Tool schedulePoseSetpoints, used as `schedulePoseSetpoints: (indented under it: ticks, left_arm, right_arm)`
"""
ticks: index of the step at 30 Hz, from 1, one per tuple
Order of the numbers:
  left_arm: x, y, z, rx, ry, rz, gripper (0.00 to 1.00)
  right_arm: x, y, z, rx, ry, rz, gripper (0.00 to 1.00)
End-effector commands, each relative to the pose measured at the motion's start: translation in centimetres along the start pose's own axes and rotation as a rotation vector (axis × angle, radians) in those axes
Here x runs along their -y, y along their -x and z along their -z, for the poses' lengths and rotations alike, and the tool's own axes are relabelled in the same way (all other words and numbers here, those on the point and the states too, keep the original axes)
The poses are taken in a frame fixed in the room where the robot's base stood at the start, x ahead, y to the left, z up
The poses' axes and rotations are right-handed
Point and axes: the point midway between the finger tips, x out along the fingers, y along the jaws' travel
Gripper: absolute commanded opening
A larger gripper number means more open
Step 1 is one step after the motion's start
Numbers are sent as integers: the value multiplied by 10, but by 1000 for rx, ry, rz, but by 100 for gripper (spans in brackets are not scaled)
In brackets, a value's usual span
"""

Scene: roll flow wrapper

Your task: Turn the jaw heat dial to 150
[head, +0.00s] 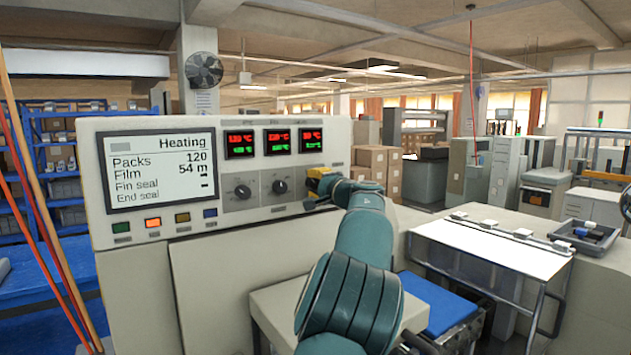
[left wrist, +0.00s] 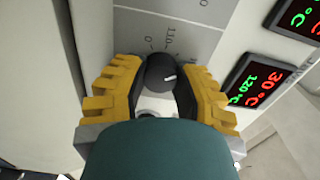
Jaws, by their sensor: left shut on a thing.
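The grey machine panel (head: 262,170) carries a row of black dials under three red-and-green displays. My left gripper (head: 321,182), with yellow fingers, is at the rightmost dial position and hides that dial in the head view. In the left wrist view a round black dial (left wrist: 160,73) with a white pointer mark sits between the yellow fingers, which are shut on it. Scale marks with 0 and 110 show beside it. A nearby display (left wrist: 258,84) reads 30 °C in red and 120 °C in green. My right gripper is not in view.
The left dial (head: 242,192) and middle dial (head: 280,186) are close to my left gripper. A status screen (head: 160,170) reads "Heating", with colored buttons below.

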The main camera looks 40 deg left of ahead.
Motion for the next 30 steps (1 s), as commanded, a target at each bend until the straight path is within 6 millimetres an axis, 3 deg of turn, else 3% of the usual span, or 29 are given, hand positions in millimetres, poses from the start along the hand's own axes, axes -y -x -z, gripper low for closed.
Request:
schedulePoseSetpoints:
  ticks: [20,30]
  left_arm:
    - [4,0,0,0,-642,0,0]
    - [5,0,0,0,-967,1,0]
  right_arm:
    - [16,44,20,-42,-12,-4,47]
    - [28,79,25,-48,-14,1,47]
